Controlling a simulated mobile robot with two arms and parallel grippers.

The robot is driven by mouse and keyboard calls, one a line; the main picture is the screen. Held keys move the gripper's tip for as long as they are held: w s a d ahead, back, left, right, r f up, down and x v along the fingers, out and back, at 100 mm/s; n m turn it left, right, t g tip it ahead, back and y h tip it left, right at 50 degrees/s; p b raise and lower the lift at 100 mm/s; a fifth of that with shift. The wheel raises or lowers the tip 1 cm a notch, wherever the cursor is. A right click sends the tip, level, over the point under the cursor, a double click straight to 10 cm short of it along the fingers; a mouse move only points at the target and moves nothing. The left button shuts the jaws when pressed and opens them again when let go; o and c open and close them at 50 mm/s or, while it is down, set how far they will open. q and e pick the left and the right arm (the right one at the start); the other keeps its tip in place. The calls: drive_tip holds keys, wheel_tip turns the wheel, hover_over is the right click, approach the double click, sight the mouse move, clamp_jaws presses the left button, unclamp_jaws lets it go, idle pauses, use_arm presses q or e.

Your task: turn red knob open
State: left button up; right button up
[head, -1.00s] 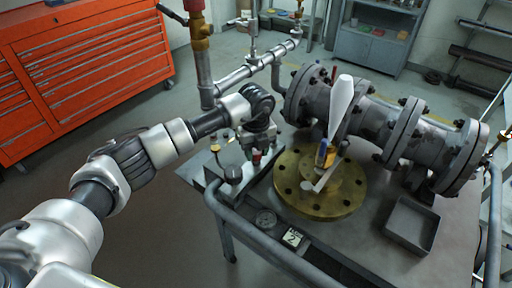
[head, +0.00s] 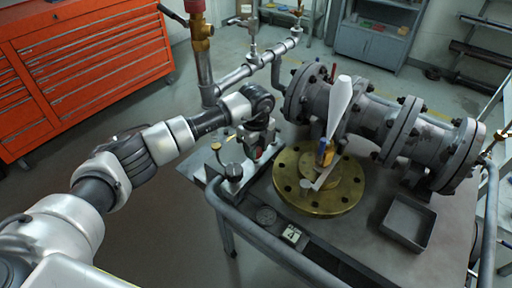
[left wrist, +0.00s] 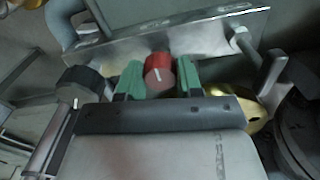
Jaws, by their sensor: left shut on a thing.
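My left gripper (left wrist: 158,82) is shut on the knob's sides. A shiny metal plate (left wrist: 165,38) lies just behind the knob. In the head view my left gripper (head: 256,155) is over the left end of the workbench, beside the brass flange; its fingers and the knob are small and mostly hidden there. My right gripper is out of view.
The round brass flange (head: 320,203) lies on the workbench (head: 350,233), right of my gripper. A grey flanged pipe (head: 400,130) stands behind it, and a grey tray (head: 408,222) at right. A vertical pipe (head: 205,75) rises behind my arm. A red tool cabinet (head: 85,75) stands back left.

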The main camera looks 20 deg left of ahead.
use_arm(q)
drive_tip(key=o, duration=0.9)
drive_tip(key=shift+r, duration=0.15)
wheel_tip(320, 180, up, 4)
drive_tip(key=shift+w+f+b, duration=0.1)
drive_tip(key=shift+f+b, duration=0.05)
drive_tip(key=shift+b, duration=0.25)
drive_tip(key=s+d+r, duration=0.1)
drive_tip(key=d+r, duration=0.1)
drive_tip(key=d, duration=0.1)
drive_tip(key=s+d+r+b, duration=0.1)
drive_tip(key=d+r, duration=0.1)
drive_tip(key=d, duration=0.2)
drive_tip(key=s+d+r, duration=0.1)
drive_tip(key=d+r, duration=0.2)
drive_tip(key=d, duration=0.1)
drive_tip(key=shift+s+d, duration=0.1)
drive_tip(key=shift+d, duration=0.05)
drive_tip(key=shift+f, duration=0.1)
